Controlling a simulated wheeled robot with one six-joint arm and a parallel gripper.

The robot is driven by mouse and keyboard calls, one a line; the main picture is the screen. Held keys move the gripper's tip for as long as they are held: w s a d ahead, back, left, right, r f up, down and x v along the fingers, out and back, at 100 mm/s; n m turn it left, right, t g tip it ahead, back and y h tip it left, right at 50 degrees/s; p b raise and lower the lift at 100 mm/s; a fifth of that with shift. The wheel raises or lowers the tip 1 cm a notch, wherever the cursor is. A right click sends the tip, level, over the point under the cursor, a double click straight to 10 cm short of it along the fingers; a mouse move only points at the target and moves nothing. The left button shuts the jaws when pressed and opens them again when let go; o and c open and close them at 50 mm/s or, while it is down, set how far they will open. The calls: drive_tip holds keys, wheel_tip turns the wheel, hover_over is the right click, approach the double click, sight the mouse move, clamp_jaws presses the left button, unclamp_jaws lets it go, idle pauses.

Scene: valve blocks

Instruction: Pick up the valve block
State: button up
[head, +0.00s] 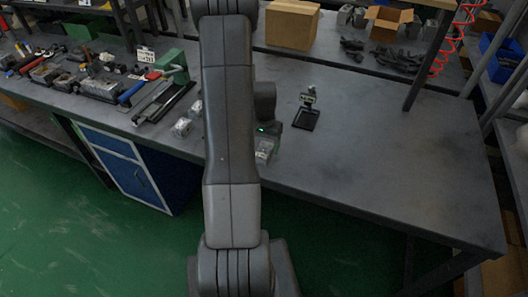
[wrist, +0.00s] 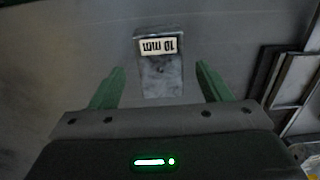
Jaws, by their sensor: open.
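A grey metal valve block (wrist: 160,78) with a white label reading "10 mm", upside down in the picture, stands on the bench in the wrist view. My gripper (wrist: 159,70) is open, with one green finger on each side of the block's near part and a gap on both sides. I cannot tell whether the fingertips are level with it. In the head view a small light block (head: 263,153) shows beside my gripper near the bench's front edge, partly hidden by my arm. Two more small blocks (head: 182,127) sit left of my arm.
The grey bench (head: 400,160) is clear at the right. A small black stand with a label (head: 306,117) is right of my gripper. Tools and a green-ended rack (head: 165,95) lie at the left. A cardboard box (head: 292,25) stands at the back. Dark frames (wrist: 290,75) show at the wrist view's right.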

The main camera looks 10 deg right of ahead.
drive_tip(key=shift+f, duration=1.4)
drive_tip(key=c, duration=1.3)
drive_tip(key=shift+c, duration=0.2)
drive_tip(key=shift+r, duration=0.15)
